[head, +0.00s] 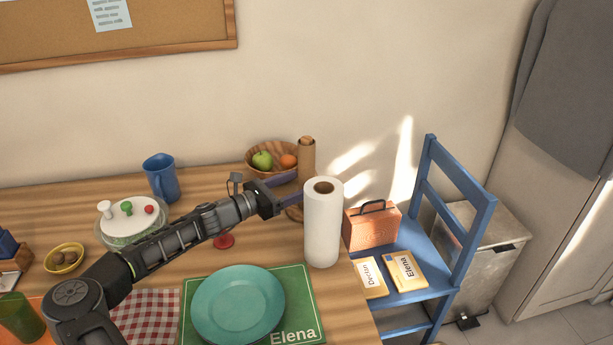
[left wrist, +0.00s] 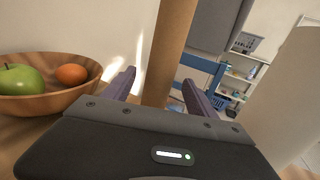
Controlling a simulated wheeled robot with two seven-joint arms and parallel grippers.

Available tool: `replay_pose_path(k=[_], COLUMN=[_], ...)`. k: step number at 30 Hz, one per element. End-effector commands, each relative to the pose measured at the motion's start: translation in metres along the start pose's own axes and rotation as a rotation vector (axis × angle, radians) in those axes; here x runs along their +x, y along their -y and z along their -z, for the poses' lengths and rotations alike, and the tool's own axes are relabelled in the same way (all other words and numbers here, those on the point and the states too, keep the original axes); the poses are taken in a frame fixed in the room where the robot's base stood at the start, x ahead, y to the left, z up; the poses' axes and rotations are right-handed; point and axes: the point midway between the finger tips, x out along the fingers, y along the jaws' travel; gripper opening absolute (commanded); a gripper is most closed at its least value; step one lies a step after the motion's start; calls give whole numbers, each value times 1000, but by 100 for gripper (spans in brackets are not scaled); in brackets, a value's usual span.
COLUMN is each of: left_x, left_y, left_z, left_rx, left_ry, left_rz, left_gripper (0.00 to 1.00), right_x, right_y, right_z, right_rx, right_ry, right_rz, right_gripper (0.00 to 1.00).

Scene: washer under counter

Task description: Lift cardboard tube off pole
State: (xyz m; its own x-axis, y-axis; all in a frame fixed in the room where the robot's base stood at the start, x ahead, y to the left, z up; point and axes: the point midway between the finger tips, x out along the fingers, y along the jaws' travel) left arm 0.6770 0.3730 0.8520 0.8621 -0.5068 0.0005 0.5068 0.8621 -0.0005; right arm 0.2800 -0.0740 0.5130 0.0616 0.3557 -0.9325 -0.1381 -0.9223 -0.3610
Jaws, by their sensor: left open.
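The brown cardboard tube (head: 307,160) stands upright on its wooden pole (head: 306,139), whose top shows above it. In the head view the paper towel roll hides the tube's lower part. My left gripper (head: 298,188) reaches in from the left, open, with its purple fingers pointing at the tube. In the left wrist view the tube (left wrist: 170,50) shows in the gap between the two open fingers (left wrist: 158,78), nearer the left finger. I cannot tell whether it stands between the fingertips or just beyond them. My right gripper is not in view.
A white paper towel roll (head: 322,225) stands right in front of the tube. A fruit bowl (head: 270,157) is behind my left gripper. A red goblet (head: 224,240) is under my forearm. A teal plate (head: 237,305) lies in front. A blue chair (head: 452,215) stands right of the table.

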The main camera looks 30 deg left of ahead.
Motion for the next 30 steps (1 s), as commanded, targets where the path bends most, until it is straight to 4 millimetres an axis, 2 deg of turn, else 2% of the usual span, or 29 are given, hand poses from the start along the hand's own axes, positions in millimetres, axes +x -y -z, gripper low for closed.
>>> replay_pose_path(k=[3, 8, 26, 30], left_x=[22, 36, 37, 37], left_y=[1, 0, 0, 0], left_z=[-1, 0, 0, 0], left_rx=[0, 0, 0, 0], left_ry=[2, 1, 0, 0], left_rz=[1, 0, 0, 0], left_gripper=[67, 67, 67, 57], right_x=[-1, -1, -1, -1], right_y=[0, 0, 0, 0], right_z=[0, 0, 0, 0], right_rx=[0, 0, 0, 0], right_ry=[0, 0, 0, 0], right_rz=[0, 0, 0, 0], right_gripper=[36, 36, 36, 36])
